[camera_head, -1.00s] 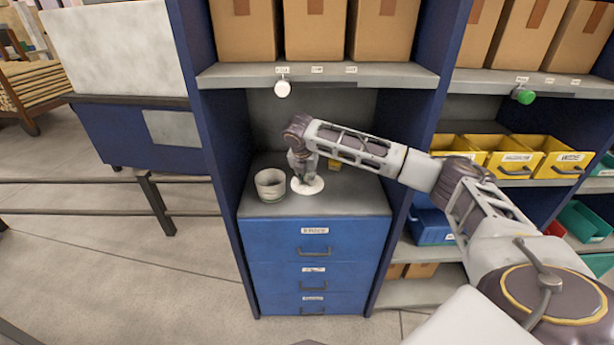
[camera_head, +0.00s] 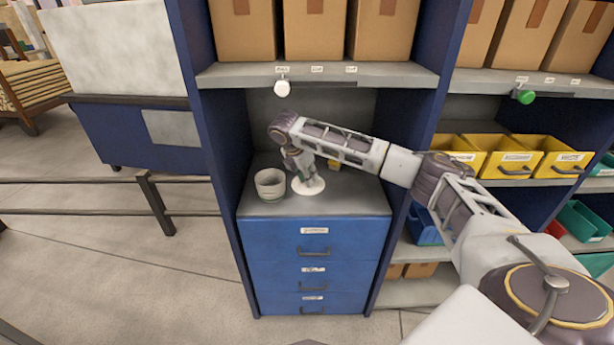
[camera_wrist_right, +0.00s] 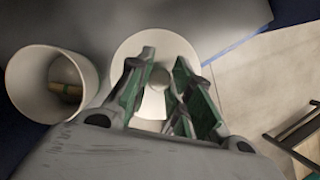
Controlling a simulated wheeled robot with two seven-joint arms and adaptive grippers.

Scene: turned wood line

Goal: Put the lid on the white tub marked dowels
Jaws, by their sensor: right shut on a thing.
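The white tub (camera_head: 270,184) stands upright and open on top of the blue drawer cabinet. In the right wrist view the tub (camera_wrist_right: 30,85) shows at the left, with something wooden inside it. The round white lid (camera_head: 309,188) is to the right of the tub, apart from it. My right gripper (camera_head: 305,176) is above the lid. In the right wrist view its green-padded fingers are shut on the knob of the lid (camera_wrist_right: 150,104). Whether the lid touches the cabinet top cannot be told. My left gripper is not in view.
The blue cabinet's grey top (camera_head: 345,203) has free room in front of the lid. A small yellow thing (camera_head: 334,164) lies behind it. Blue shelf uprights close in both sides, and a shelf with cardboard boxes (camera_head: 315,30) is above. Yellow bins (camera_head: 510,160) stand at right.

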